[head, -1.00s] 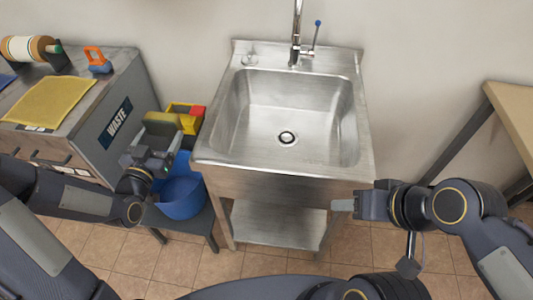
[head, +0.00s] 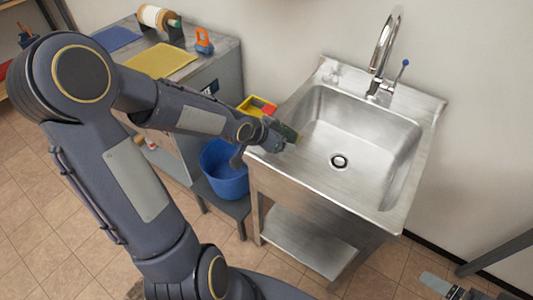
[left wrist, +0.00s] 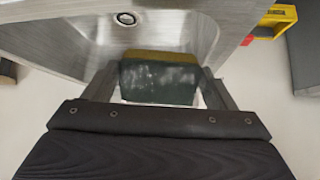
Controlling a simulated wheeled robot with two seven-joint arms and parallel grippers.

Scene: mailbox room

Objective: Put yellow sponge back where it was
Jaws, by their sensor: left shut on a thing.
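The yellow sponge (left wrist: 158,82) has a dark green scouring side with white specks and a yellow strip along its far edge. In the left wrist view it sits between the two fingers of my left gripper (left wrist: 160,92), which is shut on it. In the head view my left gripper (head: 279,136) holds the sponge (head: 289,132) at the left rim of the sink (head: 318,175); contact with the rim cannot be told. My right gripper (head: 437,284) is at the lower right, partly cut off, away from the sponge; its jaw state is unclear.
A yellow box (head: 244,107) with a red part stands left of the sink, behind a blue bucket (head: 224,170) on a low stand. A grey waste cabinet (head: 226,75) carries a yellow mat (head: 160,60) and an orange-handled tool (head: 204,41). The sink basin looks empty.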

